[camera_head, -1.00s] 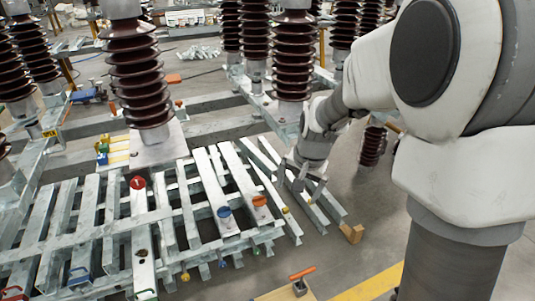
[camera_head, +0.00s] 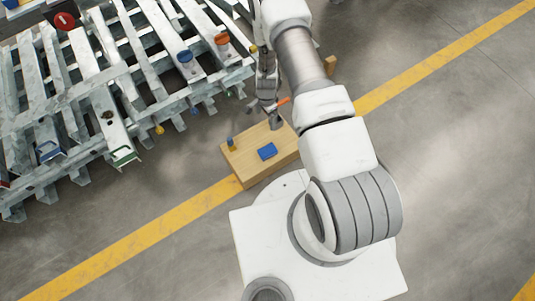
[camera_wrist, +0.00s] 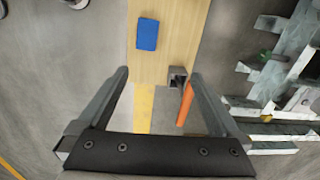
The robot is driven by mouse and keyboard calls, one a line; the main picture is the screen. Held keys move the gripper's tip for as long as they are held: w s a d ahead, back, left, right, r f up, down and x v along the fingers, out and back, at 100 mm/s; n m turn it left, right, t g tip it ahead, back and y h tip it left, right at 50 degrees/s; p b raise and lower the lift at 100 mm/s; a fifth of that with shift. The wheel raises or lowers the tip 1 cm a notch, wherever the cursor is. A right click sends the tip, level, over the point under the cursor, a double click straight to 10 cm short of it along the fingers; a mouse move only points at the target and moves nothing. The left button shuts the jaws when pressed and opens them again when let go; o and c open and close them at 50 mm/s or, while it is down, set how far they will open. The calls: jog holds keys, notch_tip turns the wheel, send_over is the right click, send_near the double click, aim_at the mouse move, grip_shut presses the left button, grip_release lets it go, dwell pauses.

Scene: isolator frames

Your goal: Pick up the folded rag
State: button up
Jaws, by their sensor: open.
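The folded rag is a small blue rectangle (camera_head: 267,151) lying flat on a light wooden board (camera_head: 250,170). In the wrist view the rag (camera_wrist: 147,34) lies at the top, beyond my fingertips and left of the middle between them. My gripper (camera_head: 268,108) is above the far edge of the board, beyond the rag in the head view. In the wrist view its two fingers (camera_wrist: 158,75) are wide apart, with nothing held between them. The rag is apart from both fingers.
An orange-handled tool with a grey metal head (camera_wrist: 177,74) is by the right finger. A small blue-topped item (camera_head: 231,143) stands on the board's left end. Galvanized steel frames (camera_head: 110,90) fill the upper left. A yellow line (camera_head: 130,245) crosses open floor.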

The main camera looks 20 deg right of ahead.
send_over(268, 150)
notch_tip(268, 150, down, 7)
jog(key=shift+m, duration=0.4)
notch_tip(268, 150, down, 11)
jog(key=b, duration=0.5)
jog(key=shift+r, duration=0.1)
jog(key=shift+a+f+b, duration=0.1)
jog(key=shift+f+b, duration=1.65)
jog(key=shift+f, duration=1.4)
jog(key=shift+c, duration=0.3)
jog(key=c, duration=1.3)
jog(key=shift+o, duration=0.2)
jog(key=shift+r, duration=0.15)
